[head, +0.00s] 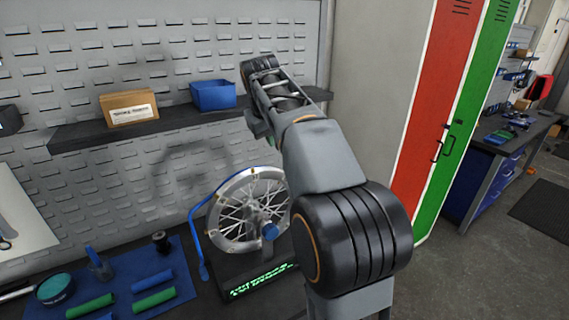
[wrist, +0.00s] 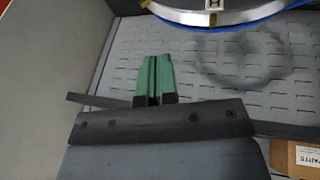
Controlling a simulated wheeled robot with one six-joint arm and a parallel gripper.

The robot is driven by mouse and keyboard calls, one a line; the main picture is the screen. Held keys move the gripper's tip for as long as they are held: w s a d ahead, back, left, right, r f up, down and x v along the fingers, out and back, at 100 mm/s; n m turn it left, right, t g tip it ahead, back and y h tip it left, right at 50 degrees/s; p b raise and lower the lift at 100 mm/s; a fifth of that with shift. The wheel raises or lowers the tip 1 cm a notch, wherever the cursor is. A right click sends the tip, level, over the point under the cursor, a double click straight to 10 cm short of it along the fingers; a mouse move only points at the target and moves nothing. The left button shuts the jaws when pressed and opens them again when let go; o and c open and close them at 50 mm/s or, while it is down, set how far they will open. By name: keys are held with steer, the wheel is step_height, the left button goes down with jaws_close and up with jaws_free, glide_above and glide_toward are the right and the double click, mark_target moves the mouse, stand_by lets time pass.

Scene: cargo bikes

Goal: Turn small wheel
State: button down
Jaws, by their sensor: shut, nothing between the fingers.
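The small spoked wheel (head: 219,222) stands upright in the head view, with a silver rim, thin spokes and a blue curved strip along its left side. A blue hub cap (head: 270,231) faces forward. The wheel sits on a dark stand (head: 238,276) with a green lit display. My arm covers part of its right side. In the wrist view, a piece of the rim (wrist: 230,14) with a blue edge shows at the top. My gripper (wrist: 155,65) has green fingers pressed together, empty, and apart from the rim in the picture. In the head view the fingers are hidden.
A dark shelf (head: 70,137) on the slotted wall holds a cardboard box (head: 128,108) and a blue bin (head: 213,95). A blue mat (head: 130,270) with several tools lies left of the stand. Red and green lockers (head: 425,120) stand at the right.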

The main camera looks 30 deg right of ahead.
glide_above(281, 174)
steer(key=a, duration=0.2)
steer(key=f, duration=0.9)
steer(key=shift+d+p, duration=0.2)
steer(key=shift+p, duration=0.2)
steer(key=shift+d+f, duration=0.65)
steer(key=shift+d, duration=0.15)
steer(key=shift+d+f+p, duration=0.4)
steer(key=shift+d+f, duration=0.2)
